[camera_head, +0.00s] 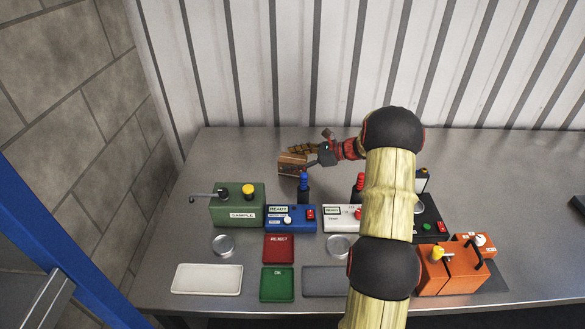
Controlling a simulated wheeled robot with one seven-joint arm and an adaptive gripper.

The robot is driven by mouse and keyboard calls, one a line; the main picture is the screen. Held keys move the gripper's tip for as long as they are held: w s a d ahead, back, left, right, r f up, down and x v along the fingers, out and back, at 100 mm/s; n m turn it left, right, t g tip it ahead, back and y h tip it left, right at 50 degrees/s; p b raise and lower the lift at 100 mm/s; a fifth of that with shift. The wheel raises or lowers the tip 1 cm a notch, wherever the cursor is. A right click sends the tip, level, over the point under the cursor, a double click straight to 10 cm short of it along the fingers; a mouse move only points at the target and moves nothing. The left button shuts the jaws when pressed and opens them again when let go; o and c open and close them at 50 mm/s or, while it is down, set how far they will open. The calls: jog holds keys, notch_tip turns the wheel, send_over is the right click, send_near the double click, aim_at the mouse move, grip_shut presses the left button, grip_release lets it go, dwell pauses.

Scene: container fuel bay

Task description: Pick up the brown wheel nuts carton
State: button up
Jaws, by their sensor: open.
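A small brown carton (291,164) stands near the back of the grey metal bench, left of the arm's end. My gripper (316,161) is open at its right side, with a dark finger close to the carton's right end. I cannot tell whether they touch. The lettering on the carton is too small to read. My arm reaches over the bench from the front and hides part of its middle.
In front of the carton are a green SAMPLE box (238,206), a blue READY unit (291,218) and a white unit (341,218). An orange box (448,270) is at right. The bench's back right is clear.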

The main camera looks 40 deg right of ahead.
aim_at(282, 161)
jog(key=x, duration=0.1)
jog(key=b+x, duration=0.1)
jog(key=x, duration=0.1)
jog(key=b+x, duration=0.1)
jog(key=x, duration=0.1)
jog(key=shift+w+d+f, duration=0.1)
jog(key=shift+d+f, duration=0.2)
jog(key=shift+d, duration=0.05)
jog(key=shift+c, duration=0.5)
jog(key=c, duration=1.5)
jog(key=shift+r, duration=0.1)
jog(key=shift+c, duration=0.4)
jog(key=shift+r, duration=0.1)
